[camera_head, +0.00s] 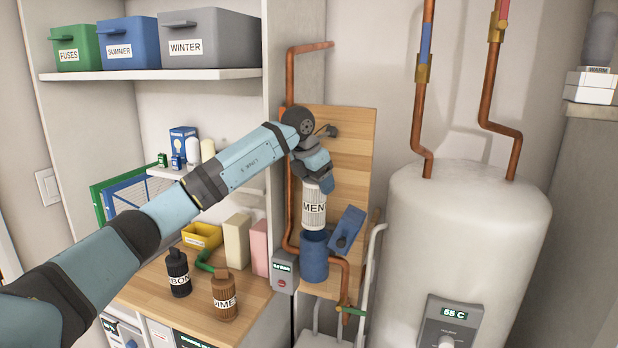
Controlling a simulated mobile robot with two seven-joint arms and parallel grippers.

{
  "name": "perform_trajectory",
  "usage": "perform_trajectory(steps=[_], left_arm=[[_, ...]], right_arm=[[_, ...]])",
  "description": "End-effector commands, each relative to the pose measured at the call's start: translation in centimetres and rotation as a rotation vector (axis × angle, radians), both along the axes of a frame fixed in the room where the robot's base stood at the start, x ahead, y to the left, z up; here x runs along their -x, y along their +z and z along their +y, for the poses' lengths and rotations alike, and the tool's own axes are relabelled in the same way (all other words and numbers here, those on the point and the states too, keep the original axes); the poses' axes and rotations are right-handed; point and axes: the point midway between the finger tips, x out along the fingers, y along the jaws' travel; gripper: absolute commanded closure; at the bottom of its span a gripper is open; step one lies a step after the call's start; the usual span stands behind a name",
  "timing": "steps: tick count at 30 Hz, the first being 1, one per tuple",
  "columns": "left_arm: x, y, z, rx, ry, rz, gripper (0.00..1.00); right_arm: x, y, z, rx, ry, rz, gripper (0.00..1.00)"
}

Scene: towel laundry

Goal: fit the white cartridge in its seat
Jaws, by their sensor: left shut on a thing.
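The white cartridge (314,210) is upright in front of the wooden backboard, with black lettering reading "MEN" in view. My left gripper (317,183) is shut on its top end from above. Directly below is a blue open cup (314,262), the seat on the pipework. The cartridge's lower end is at the cup's rim; I cannot tell whether it is just above or slightly inside. A tilted blue part (347,229) with a dark round spot is right of the cartridge. My right gripper is not in view.
A black cartridge (179,274) and a brown one (224,296) stand on the wooden counter (150,294). A grey box with a red button (284,273) is left of the cup. Copper pipe (289,200) runs beside it. A white tank (470,235) stands right.

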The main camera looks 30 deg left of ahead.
Motion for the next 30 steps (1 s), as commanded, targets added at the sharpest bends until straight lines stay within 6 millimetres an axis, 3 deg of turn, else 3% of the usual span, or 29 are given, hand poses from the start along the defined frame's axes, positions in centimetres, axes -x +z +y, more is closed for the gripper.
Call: perform_trajectory(steps=[1,30], left_arm=[[-0.69,2.01,0.71,0.014,0.025,-0.042,0.77],[-1.57,1.7,0.53,0.014,0.024,-0.042,0.77]], right_arm=[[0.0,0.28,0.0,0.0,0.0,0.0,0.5],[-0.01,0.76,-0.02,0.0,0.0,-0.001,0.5]])
